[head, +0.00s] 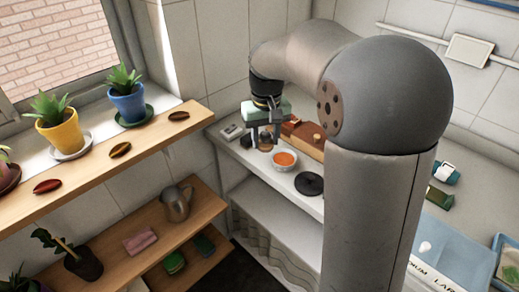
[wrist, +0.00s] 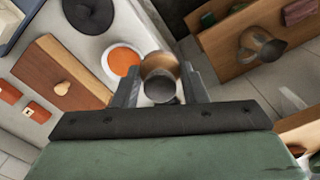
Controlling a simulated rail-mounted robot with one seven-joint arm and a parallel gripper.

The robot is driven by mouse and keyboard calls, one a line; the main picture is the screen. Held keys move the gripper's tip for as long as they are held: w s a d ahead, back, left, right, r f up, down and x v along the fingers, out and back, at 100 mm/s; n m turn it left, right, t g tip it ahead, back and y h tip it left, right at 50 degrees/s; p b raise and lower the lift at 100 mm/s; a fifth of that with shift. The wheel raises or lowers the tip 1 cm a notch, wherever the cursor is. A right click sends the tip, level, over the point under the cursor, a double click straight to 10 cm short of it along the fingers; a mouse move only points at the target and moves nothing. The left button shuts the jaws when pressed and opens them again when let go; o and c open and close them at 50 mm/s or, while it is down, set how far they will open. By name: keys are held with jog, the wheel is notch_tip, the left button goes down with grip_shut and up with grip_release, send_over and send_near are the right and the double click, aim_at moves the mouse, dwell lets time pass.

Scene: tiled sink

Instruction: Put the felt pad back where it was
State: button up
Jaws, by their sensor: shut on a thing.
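My gripper (head: 264,132) hangs over the back left of the white counter. In the wrist view its fingers (wrist: 160,92) close on a round copper-brown thing with a grey rounded end (wrist: 160,88). In the head view this held thing (head: 266,143) is small and partly hidden by the fingers. I cannot tell whether it touches the counter. No item is clearly a felt pad; a flat black disc (head: 309,183) lies on the counter in front of the bowl, and a dark round thing (wrist: 90,12) shows at the wrist view's top edge.
A white bowl of orange contents (head: 285,160) stands close to my gripper. A wooden block (head: 306,138) lies behind it, and a small grey box (head: 232,132) is at left. A wooden shelf with a jug (head: 175,203) and a window ledge with plants (head: 126,95) are further left.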

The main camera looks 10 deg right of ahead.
jog(key=w+f+p, duration=0.2)
jog(key=w+f, duration=0.1)
jog(key=w, duration=0.4)
send_over(258, 152)
jog(key=f, duration=0.5)
jog(key=shift+s+p, duration=0.3)
jog(key=shift+p, duration=0.1)
jog(key=shift+w+f, duration=0.3)
jog(key=shift+f, duration=0.05)
jog(key=shift+f+p, duration=0.3)
jog(key=shift+f, duration=1.3)
jog(key=shift+f, duration=0.2)
jog(key=o, duration=0.9)
jog(key=shift+r, duration=0.1)
